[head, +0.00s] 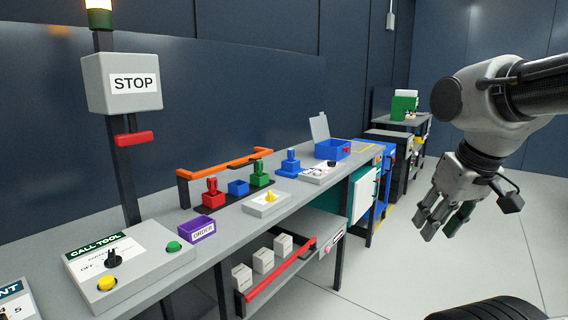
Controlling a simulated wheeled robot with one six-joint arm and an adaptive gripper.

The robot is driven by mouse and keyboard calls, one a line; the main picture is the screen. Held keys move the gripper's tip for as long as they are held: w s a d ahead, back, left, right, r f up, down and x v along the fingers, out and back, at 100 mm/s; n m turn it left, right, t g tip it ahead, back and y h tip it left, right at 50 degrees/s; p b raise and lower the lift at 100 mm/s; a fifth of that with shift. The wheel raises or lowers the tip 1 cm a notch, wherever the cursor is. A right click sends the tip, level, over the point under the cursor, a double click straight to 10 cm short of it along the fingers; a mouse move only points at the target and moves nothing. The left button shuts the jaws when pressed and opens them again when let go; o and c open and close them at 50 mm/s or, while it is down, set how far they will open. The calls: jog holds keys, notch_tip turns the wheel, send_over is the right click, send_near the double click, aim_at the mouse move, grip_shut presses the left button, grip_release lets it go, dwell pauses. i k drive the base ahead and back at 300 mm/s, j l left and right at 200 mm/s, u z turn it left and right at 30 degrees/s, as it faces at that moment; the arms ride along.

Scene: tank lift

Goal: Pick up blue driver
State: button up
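A blue driver-like piece (291,162) stands upright on the grey bench, right of the green piece and left of the blue box. It is small here, and its fine shape is hard to make out. A red piece (210,194) and a green piece (260,174) stand on a dark strip, with a low blue block (238,187) between them. My gripper (438,222) hangs at the right over the floor, fingers down, apart and empty. It is well away from the bench and touches nothing.
An orange rail (226,162) runs behind the pieces. A blue box (332,150) with a raised lid stands farther along. A yellow-knobbed panel (267,203), purple ORDER bin (197,229), CALL TOOL panel (135,262) and STOP post (134,84) are nearer. The floor (400,262) beside the bench is clear.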

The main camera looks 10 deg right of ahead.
aim_at(290, 151)
jog(key=i+l+u, duration=0.2)
jog(key=u, duration=0.2)
jog(key=i+l+u, duration=0.15)
jog(key=u, duration=0.25)
jog(key=i+l+u, duration=0.1)
jog(key=l+u, duration=0.25)
jog(key=i+l+u, duration=0.2)
jog(key=l, duration=0.45)
jog(key=l+u, duration=0.2)
jog(key=l, duration=0.45)
jog(key=i+l+u, duration=0.1)
jog(key=l+u, duration=0.15)
jog(key=l, duration=0.45)
jog(key=i+l, duration=0.1)
jog(key=l, duration=1.8)
